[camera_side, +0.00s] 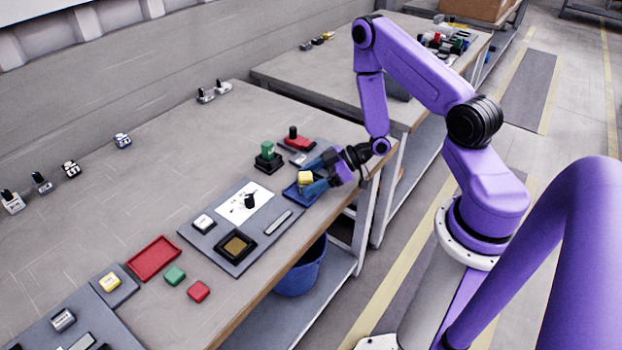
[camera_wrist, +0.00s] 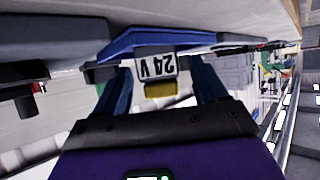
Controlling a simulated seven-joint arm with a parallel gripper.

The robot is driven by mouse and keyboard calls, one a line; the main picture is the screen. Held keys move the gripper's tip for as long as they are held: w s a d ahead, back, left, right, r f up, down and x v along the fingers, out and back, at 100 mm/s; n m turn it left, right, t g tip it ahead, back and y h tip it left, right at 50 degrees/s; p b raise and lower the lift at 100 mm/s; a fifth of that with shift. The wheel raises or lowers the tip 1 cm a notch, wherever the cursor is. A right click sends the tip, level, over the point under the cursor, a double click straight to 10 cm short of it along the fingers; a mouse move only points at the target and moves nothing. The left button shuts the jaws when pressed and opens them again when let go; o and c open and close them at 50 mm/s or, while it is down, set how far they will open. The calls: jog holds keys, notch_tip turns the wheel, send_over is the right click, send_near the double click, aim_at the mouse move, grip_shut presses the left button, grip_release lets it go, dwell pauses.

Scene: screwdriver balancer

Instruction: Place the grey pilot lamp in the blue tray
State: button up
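A small block (camera_side: 305,177) with a yellow top stands at the blue tray (camera_side: 290,190) in the side view. In the wrist view, which is upside down, this block (camera_wrist: 157,68) shows a pale grey face marked "24 V" and a yellow cap, against the blue tray (camera_wrist: 130,42). My gripper (camera_side: 319,174) is at the tray with its fingers on either side of the block. In the wrist view my gripper (camera_wrist: 163,75) is open, with gaps beside the block. Whether this block is the grey pilot lamp I cannot tell. Fingers partly hide the tray.
A green-topped block (camera_side: 267,152) and a red piece with a black knob (camera_side: 298,141) stand just behind the tray. A grey board (camera_side: 215,240) lies to its left with a pale block (camera_side: 203,223). A red tray (camera_side: 153,258) lies further left. The bench's front edge is close.

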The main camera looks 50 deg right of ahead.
jog(key=shift+r, duration=0.1)
jog(key=shift+s+d+r, duration=0.1)
jog(key=shift+d+r, duration=0.05)
jog(key=shift+n+g+h, duration=0.3)
jog(key=shift+n+g, duration=0.2)
jog(key=v, duration=1)
jog(key=shift+s+d+f, duration=0.2)
jog(key=shift+s+f, duration=0.05)
jog(key=shift+s, duration=0.15)
jog(key=a+r+n+g+h, duration=0.2)
jog(key=a+r+g+h, duration=0.1)
jog(key=a+r+h, duration=0.6)
jog(key=s+a+r+g, duration=0.2)
jog(key=s+a+r, duration=0.1)
jog(key=s, duration=0.6)
jog(key=s+a+r+g+y, duration=0.1)
jog(key=s+a+r, duration=0.3)
jog(key=s, duration=0.5)
jog(key=shift+r+n+g, duration=0.3)
jog(key=shift+r+g, duration=0.3)
jog(key=shift+g, duration=0.1)
